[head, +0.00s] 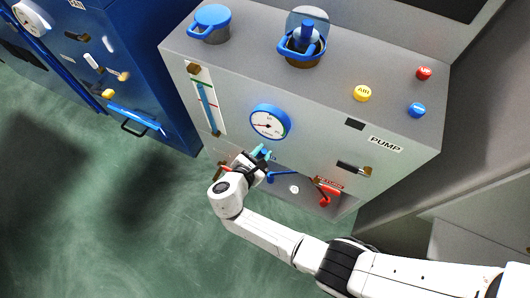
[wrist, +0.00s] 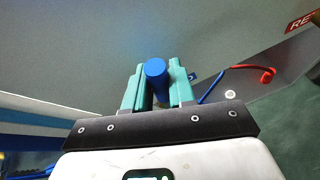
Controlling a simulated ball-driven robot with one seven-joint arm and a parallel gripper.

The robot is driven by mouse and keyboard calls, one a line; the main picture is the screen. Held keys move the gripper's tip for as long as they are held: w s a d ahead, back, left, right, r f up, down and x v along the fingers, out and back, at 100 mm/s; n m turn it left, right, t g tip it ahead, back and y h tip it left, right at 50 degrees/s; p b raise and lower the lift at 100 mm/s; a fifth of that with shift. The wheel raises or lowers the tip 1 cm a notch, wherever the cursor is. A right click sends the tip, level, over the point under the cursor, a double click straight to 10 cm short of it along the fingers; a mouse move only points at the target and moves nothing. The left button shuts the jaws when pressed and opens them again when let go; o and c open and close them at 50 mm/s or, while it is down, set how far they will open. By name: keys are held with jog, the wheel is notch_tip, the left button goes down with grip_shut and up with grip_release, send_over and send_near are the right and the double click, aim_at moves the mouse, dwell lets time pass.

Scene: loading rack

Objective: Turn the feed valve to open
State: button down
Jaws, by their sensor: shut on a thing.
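My gripper (head: 262,153) is at the lower front of the grey pump cabinet, below its round gauge. In the wrist view its two teal fingers (wrist: 155,88) are shut on a blue round-ended handle (wrist: 156,70), one finger on each side. This appears to be the feed valve's handle; the valve body and pivot are hidden behind the fingers and wrist. The valve's turned position cannot be told.
Right of my gripper are a blue bent rod (head: 284,176), a white round fitting (head: 294,189) and a red-handled lever (head: 325,200) under a red label. Above is the gauge (head: 270,121). A blue cabinet (head: 160,60) stands left. The green floor in front is clear.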

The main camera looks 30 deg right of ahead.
jog(key=shift+w+a+r+n+g+h, duration=0.1)
jog(key=shift+w+a+n+g+h, duration=0.3)
jog(key=shift+n, duration=0.3)
jog(key=c, duration=1)
grip_release()
jog(key=shift+c, duration=0.2)
jog(key=v, duration=1)
jog(key=shift+a+p, duration=0.3)
jog(key=shift+p, duration=0.05)
jog(key=shift+r, duration=0.1)
